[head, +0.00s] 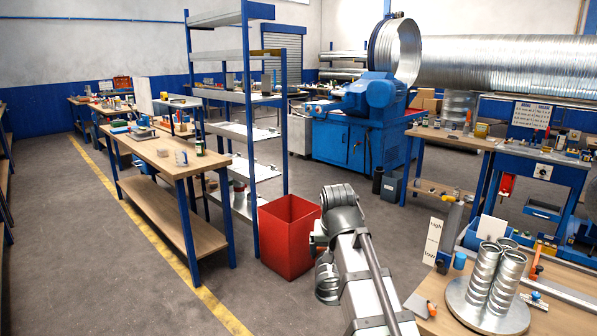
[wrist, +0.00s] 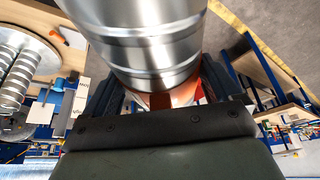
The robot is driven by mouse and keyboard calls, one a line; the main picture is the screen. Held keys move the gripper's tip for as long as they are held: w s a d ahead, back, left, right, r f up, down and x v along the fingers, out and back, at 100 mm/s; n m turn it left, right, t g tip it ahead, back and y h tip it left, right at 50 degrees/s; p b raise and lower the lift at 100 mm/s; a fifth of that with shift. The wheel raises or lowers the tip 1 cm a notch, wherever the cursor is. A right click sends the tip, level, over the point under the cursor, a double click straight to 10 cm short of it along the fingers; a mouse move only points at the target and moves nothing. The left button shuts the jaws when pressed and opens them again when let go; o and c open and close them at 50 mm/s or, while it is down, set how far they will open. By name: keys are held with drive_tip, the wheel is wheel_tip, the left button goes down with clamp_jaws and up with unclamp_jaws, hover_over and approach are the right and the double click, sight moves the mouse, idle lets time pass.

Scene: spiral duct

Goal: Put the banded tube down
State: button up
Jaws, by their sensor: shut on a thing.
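A shiny metal banded tube (wrist: 150,45) fills the upper middle of the wrist view, with raised bands around it. My gripper (wrist: 157,92) is shut on it, with a dark finger on each side. The tube's far end is cut off by the top of the picture. Similar banded tubes (head: 485,270) stand upright on a round metal plate (head: 488,319) on the wooden bench at lower right; these tubes also show at the left of the wrist view (wrist: 20,78).
A red bin (head: 288,238) stands on the floor left of my arm, beside a blue-framed shelf rack (head: 250,130). A card marked high and low (head: 432,241) stands by the bench. An orange-handled tool (head: 536,262) lies near the plate. A wooden workbench (head: 165,150) is at left.

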drive_tip(key=s+d+f+m+h, duration=0.1)
drive_tip(key=d+f+m, duration=0.1)
drive_tip(key=d, duration=1.3)
drive_tip(key=shift+d+m, duration=0.15)
drive_tip(key=shift+m, duration=0.15)
